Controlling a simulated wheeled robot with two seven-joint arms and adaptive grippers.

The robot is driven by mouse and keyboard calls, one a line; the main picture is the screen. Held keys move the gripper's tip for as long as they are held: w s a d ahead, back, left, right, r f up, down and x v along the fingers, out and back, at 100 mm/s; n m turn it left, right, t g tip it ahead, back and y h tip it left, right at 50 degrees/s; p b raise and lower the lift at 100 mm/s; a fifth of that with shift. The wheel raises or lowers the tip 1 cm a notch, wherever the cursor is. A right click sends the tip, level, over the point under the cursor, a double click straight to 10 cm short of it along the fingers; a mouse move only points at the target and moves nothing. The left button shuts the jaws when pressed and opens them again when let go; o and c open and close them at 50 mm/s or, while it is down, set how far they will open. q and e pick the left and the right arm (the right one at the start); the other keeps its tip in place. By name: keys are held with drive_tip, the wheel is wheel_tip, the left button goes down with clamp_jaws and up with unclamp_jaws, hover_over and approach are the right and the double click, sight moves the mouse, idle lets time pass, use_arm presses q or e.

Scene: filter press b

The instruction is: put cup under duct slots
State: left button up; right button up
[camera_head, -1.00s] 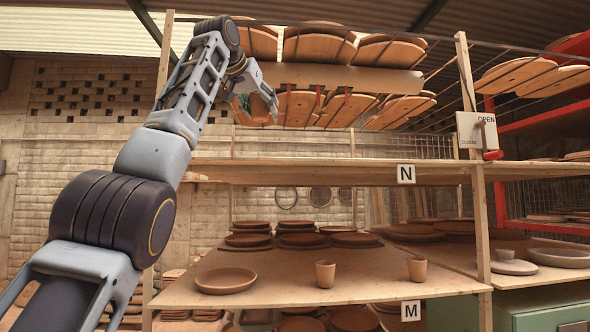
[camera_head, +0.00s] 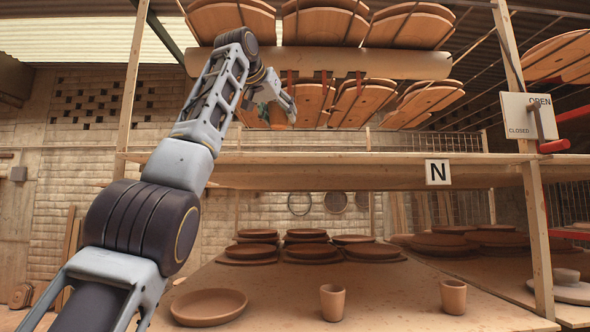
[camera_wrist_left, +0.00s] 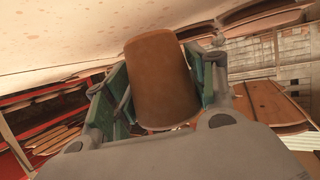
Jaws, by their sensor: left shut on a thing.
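My left gripper (camera_head: 284,103) is shut on a brown clay cup (camera_head: 278,114), raised above the shelf marked N. The cup fills the middle of the left wrist view (camera_wrist_left: 162,80), between the two green-padded fingers. The long beige duct (camera_head: 360,62) runs across the upper rack. The cup is lower than the duct and near its left part; whether it is straight below cannot be told. Short dark red strips show under the duct; its slots cannot be made out clearly. My right gripper is not in view.
Round boards (camera_head: 325,24) stand above and below the duct. A switch box (camera_head: 527,116) marked OPEN and CLOSED is on the right post. The upper shelf board (camera_head: 330,172) looks bare. Two other cups, one nearer the middle (camera_head: 332,302) and one further right (camera_head: 453,297), and a plate (camera_head: 208,308) stand below.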

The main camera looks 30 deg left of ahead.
use_arm(q)
drive_tip(key=shift+w+r, duration=0.1)
drive_tip(key=shift+w, duration=0.1)
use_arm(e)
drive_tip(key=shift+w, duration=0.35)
use_arm(q)
drive_tip(key=shift+s, duration=0.15)
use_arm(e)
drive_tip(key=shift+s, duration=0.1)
use_arm(q)
drive_tip(key=shift+s+r, duration=0.1)
drive_tip(key=shift+s, duration=0.05)
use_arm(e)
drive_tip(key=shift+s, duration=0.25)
use_arm(q)
drive_tip(key=shift+w+f, duration=0.2)
drive_tip(key=shift+f, duration=3.1)
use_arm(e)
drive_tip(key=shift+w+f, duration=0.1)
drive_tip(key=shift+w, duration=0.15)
use_arm(q)
drive_tip(key=shift+s+f, duration=0.1)
drive_tip(key=shift+f, duration=0.05)
